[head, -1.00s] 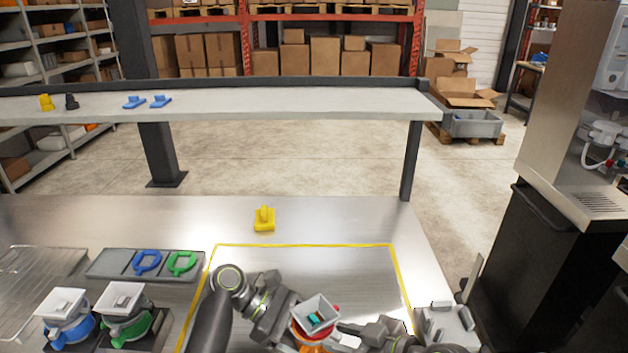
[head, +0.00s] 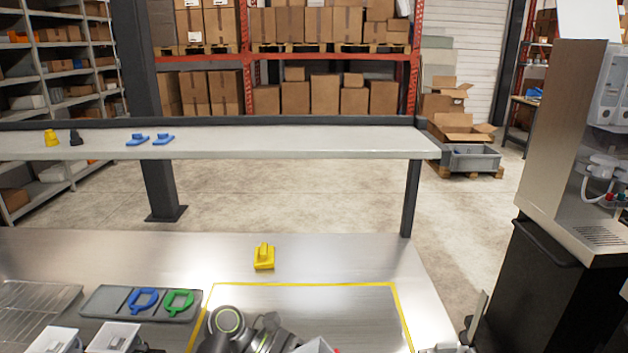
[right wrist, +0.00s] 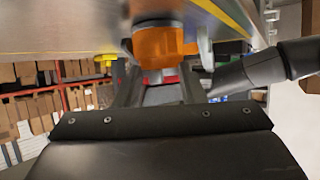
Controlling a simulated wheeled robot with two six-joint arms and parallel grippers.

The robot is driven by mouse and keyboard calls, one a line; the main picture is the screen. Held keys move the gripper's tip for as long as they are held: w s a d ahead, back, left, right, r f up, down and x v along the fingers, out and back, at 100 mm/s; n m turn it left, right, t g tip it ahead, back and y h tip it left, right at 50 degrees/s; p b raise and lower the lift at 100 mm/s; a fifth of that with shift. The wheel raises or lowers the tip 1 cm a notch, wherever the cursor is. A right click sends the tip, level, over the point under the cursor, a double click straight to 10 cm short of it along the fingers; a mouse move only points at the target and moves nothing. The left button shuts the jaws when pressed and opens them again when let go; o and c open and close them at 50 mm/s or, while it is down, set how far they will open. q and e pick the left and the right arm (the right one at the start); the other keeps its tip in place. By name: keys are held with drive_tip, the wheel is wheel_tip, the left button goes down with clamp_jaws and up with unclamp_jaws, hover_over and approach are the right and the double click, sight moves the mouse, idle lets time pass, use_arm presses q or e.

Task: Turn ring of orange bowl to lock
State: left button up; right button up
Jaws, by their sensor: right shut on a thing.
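The orange bowl (right wrist: 158,44) shows in the right wrist view, with a silvery part and a red part (right wrist: 166,80) close by. In the head view only the pale top of its unit (head: 318,346) shows at the bottom edge. My right gripper (right wrist: 163,72) is shut on a part of the orange bowl's unit. Its exact contact and the ring's angle are hidden. My left arm (head: 240,330) reaches in beside the unit; its fingers cannot be made out.
A yellow part (head: 264,257) stands behind the yellow taped outline (head: 300,285). A grey tray (head: 118,303) holds a blue ring (head: 143,301) and a green ring (head: 179,302). Two white-topped units (head: 115,338) stand at the lower left. A raised shelf (head: 290,142) crosses behind.

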drive_tip(key=shift+s+a, duration=0.45)
drive_tip(key=shift+a, duration=0.05)
idle(1.0)
drive_tip(key=shift+s+a+f, duration=0.15)
drive_tip(key=shift+s+a, duration=0.05)
drive_tip(key=shift+s, duration=0.05)
idle(0.6)
use_arm(q)
drive_tip(key=shift+s, duration=0.15)
use_arm(e)
drive_tip(key=shift+w+d, duration=0.15)
drive_tip(key=shift+d, duration=0.15)
use_arm(q)
drive_tip(key=shift+a+f, duration=0.1)
use_arm(e)
drive_tip(key=shift+v, duration=0.8)
drive_tip(key=v, duration=0.5)
drive_tip(key=shift+w+r, duration=0.1)
drive_tip(key=shift+r, duration=0.25)
use_arm(q)
drive_tip(key=o, duration=0.7)
drive_tip(key=shift+w, duration=0.2)
drive_tip(key=shift+o, duration=0.2)
